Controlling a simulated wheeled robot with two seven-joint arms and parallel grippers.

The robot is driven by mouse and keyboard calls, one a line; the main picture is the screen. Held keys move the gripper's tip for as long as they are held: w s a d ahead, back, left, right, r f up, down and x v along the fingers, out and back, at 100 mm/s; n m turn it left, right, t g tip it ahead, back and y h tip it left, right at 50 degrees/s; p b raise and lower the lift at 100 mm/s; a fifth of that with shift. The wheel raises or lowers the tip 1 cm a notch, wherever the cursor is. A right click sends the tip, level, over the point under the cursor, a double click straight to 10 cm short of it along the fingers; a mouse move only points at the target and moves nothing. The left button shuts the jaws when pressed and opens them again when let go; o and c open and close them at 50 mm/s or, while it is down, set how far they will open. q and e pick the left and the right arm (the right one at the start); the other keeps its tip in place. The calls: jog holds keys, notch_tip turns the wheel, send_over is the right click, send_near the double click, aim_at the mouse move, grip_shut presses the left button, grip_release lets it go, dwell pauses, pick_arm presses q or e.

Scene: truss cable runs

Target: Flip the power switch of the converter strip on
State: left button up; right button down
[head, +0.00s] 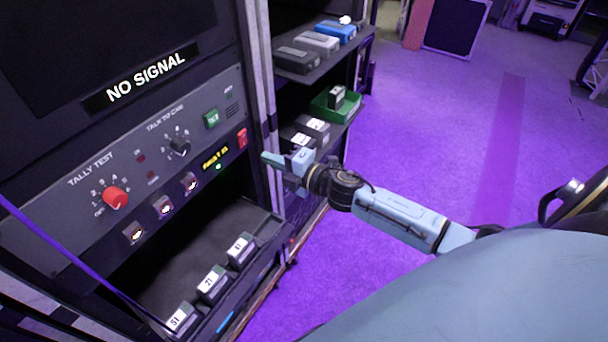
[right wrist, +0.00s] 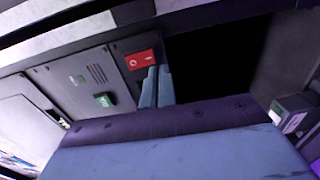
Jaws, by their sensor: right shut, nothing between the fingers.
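A grey panel (head: 62,222) is set in the rack under the "NO SIGNAL" screen. A red rocker switch (head: 242,138) sits at its right end, and I take it to be the power switch. The same red rocker (right wrist: 140,60), marked O and I, shows in the right wrist view; which side is pressed I cannot tell. My right gripper (head: 268,159) is shut and empty, just below and right of the switch. In the right wrist view its fingertips (right wrist: 156,74) overlap the rocker's lower right edge; contact is unclear. My left gripper is out of view.
Side shelves hold more boxes and a green bin (head: 322,108). Purple floor is clear at right.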

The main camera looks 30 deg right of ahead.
jog(key=f+v, duration=0.1)
jog(key=v, duration=0.7)
jog(key=shift+s+f+b, duration=0.3)
jog(key=shift+s+b, duration=0.05)
jog(key=shift+b, duration=0.05)
jog(key=shift+d, duration=0.15)
jog(key=s+d+f+m+g+h, duration=0.2)
jog(key=s+f+m, duration=0.2)
jog(key=f, duration=0.5)
jog(key=s+d+f+m+g+h, duration=0.15)
jog(key=s+f+m, duration=0.25)
jog(key=f, duration=0.6)
jog(key=s+d+f+m+g+h, duration=0.2)
jog(key=s+f+m+h, duration=0.15)
jog(key=f, duration=0.55)
jog(key=s+a+f+m+g, duration=0.3)
jog(key=s+f, duration=0.2)
jog(key=s, duration=0.4)
jog(key=s+a+f+m+g, duration=0.2)
jog(key=s+f, duration=0.4)
jog(key=s, duration=0.4)
jog(key=s+a+f+m+g, duration=0.3)
jog(key=s+a+f+g, duration=0.1)
jog(key=s, duration=0.6)
jog(key=shift+s+f+m, duration=0.15)
jog(key=shift+f+m, duration=0.2)
jog(key=shift+f, duration=0.5)
